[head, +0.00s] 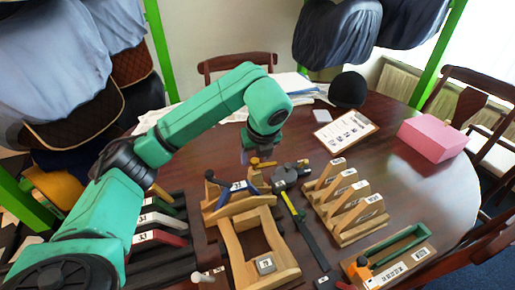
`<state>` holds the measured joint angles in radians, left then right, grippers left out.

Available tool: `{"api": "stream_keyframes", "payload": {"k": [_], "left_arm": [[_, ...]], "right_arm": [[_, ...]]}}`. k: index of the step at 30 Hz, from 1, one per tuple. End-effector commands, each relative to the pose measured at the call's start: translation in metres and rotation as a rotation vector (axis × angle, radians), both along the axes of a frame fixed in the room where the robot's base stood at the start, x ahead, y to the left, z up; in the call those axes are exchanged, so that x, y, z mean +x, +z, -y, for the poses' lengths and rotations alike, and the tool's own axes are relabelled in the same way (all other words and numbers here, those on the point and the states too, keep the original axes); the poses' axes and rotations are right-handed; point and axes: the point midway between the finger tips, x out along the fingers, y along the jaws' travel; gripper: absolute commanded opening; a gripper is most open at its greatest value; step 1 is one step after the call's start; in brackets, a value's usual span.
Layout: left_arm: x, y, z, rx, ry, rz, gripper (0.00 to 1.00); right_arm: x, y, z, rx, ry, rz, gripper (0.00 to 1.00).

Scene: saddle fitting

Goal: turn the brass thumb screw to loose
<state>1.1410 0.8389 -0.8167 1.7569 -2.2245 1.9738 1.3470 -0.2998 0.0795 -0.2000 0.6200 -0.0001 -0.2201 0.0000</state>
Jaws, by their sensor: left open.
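The brass thumb screw (263,164) appears as a small yellow-gold piece at the back of the wooden saddle stand (238,206), just right of my left gripper. The stand carries a blue piece and a dark knob at its top. My left gripper (247,157) comes down from the green arm with its jaws open. It is close beside the brass piece; I cannot tell whether they touch. The gripper's fingertips are small and partly hidden by the wrist. My right gripper is out of view.
A dark grey clamp-like tool (287,174) lies right of the stand. A slotted wooden rack (347,208) stands further right, with a wooden tray (390,258) holding a green frame in front. A pink box (431,139) and clipboard (346,130) lie behind.

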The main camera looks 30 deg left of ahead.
Motion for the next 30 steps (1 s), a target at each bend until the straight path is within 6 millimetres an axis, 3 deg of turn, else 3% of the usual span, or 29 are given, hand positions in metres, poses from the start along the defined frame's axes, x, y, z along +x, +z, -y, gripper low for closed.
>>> {"api": "stream_keyframes", "payload": {"k": [4,10,15,20,30], "left_arm": [[-0.006,0.026,0.006,0.0,-0.002,0.005,0.61],[-0.022,0.088,0.022,0.004,-0.002,0.009,0.61],[-0.034,0.121,0.033,0.001,0.0,0.006,0.61],[-0.039,0.132,0.038,0.001,0.0,0.001,0.61],[-0.039,0.131,0.038,0.0,0.0,0.0,0.61]], "right_arm": [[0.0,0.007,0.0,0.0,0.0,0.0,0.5],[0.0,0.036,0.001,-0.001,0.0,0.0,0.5],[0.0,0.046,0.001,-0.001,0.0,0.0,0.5],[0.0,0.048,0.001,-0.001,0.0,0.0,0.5],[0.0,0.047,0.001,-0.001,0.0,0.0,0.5]]}}
